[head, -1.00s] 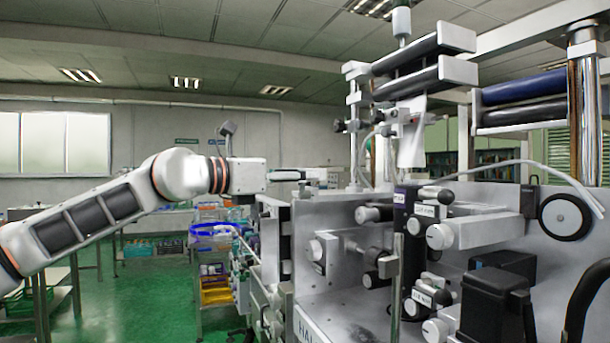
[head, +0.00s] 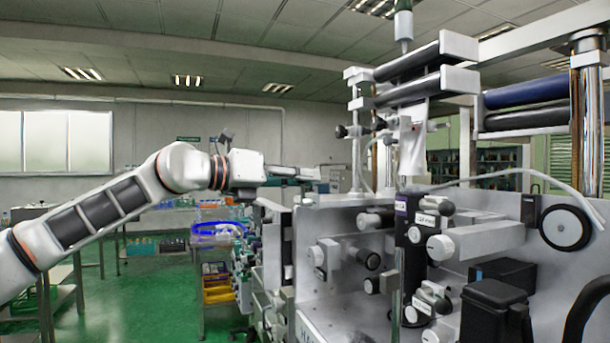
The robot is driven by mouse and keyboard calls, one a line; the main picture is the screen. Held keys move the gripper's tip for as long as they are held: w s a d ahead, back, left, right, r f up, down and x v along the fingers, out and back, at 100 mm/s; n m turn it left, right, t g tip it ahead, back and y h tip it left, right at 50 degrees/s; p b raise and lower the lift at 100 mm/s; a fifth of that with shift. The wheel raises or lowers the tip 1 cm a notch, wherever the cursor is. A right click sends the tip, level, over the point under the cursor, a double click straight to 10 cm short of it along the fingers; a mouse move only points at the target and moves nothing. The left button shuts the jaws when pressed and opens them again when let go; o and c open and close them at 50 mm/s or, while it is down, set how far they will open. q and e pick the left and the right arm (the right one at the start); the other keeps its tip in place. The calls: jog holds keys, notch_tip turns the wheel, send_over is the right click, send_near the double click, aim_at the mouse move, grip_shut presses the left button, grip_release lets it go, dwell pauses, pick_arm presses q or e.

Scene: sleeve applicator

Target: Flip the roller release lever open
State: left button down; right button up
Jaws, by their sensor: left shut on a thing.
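My left gripper (head: 302,173) reaches in from the left, level, just above the top left end of the machine. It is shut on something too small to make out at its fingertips. Which part of the machine is the roller release lever is not clear. Black-knobbed levers with white labels show on the machine face: an upper one (head: 436,209) on the dark column and a lower one (head: 431,300) below it. Both are to the right of my left gripper and apart from it in the picture. My right gripper is not in view.
The grey applicator machine (head: 340,215) fills the right side, with knobs, rollers and a black box (head: 496,312) in front. A blue-rimmed bin (head: 218,230) and yellow tray (head: 220,294) stand behind on the left. Green floor (head: 150,290) is open there.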

pick_arm(q)
jog(key=shift+w+a+n+g+p, duration=0.1)
jog(key=shift+w+n+g+p, duration=0.2)
jog(key=shift+n, duration=0.25)
jog(key=shift+w+a+n+g+p, duration=0.15)
jog(key=shift+n+p, duration=0.2)
jog(key=shift+n, duration=0.2)
jog(key=shift+d, duration=0.1)
jog(key=c, duration=1.9)
grip_release()
jog(key=shift+t, duration=0.25)
jog(key=shift+a, duration=0.2)
jog(key=v, duration=1.1)
jog(key=shift+s+a+r, duration=0.2)
jog(key=shift+a, duration=0.05)
